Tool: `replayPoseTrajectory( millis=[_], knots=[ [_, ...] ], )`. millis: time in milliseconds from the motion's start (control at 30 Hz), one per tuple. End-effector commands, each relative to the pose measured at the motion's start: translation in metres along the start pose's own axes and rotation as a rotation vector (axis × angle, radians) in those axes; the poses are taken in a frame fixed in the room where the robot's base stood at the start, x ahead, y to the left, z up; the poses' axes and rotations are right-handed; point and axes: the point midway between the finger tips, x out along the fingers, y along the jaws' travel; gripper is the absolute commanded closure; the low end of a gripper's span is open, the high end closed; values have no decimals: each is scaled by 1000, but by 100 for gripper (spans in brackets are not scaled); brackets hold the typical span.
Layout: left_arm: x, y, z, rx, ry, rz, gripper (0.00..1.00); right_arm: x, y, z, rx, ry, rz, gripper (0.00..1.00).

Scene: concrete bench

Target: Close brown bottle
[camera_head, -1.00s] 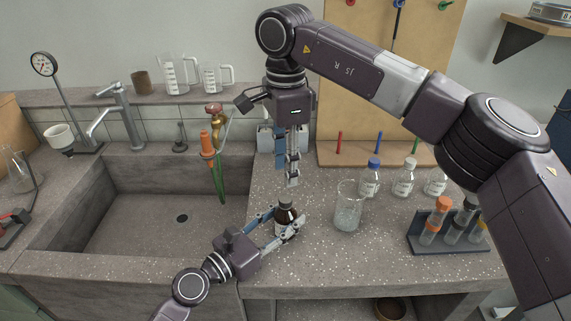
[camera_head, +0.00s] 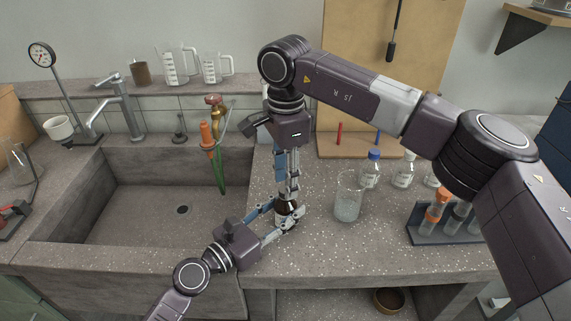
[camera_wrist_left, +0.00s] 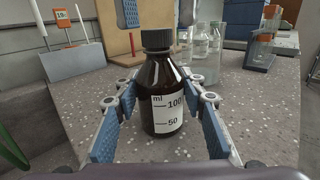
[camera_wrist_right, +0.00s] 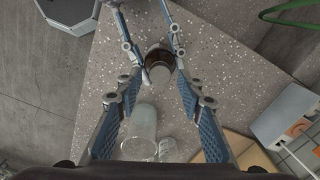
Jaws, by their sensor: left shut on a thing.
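The brown bottle (camera_head: 287,208) stands upright on the speckled bench, right of the sink. In the left wrist view the bottle (camera_wrist_left: 160,90) shows a black cap (camera_wrist_left: 157,39) on its neck and a white scale label. My left gripper (camera_head: 284,219) is shut around the bottle's body from the front left. Its blue pads flank the bottle in the left wrist view. My right gripper (camera_head: 287,192) points straight down over the bottle. In the right wrist view its fingers are apart, with the bottle (camera_wrist_right: 157,58) between and beyond their tips. Its fingertips show just above the cap's level in the left wrist view.
A glass beaker (camera_head: 348,198) stands close right of the bottle. Reagent bottles (camera_head: 371,170) and a test tube rack (camera_head: 446,233) are farther right. The sink (camera_head: 150,210) opens to the left, with a tap (camera_head: 122,105). Bench front right is clear.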

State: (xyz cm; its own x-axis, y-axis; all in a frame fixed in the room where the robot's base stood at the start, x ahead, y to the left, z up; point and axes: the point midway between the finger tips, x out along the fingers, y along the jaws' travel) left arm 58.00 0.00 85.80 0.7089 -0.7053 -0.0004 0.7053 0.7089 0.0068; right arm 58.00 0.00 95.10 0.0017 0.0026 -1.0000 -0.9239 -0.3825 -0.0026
Motion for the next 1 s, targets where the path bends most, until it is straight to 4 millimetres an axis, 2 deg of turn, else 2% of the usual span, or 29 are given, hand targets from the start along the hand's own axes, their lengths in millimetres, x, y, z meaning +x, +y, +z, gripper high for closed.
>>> replayPoseTrajectory(
  millis=[167,467,800,1000],
  knots=[
    [0,0,0,1,1,1,100,14,0,0,0,1,-1,65],
    [0,0,0,1,1,1,100,16,0,0,0,0,-1,65],
    [0,0,0,1,1,0,100,16,0,0,0,0,-1,100],
    [0,0,0,1,1,0,100,16,0,0,23,0,-1,100]
  ],
)
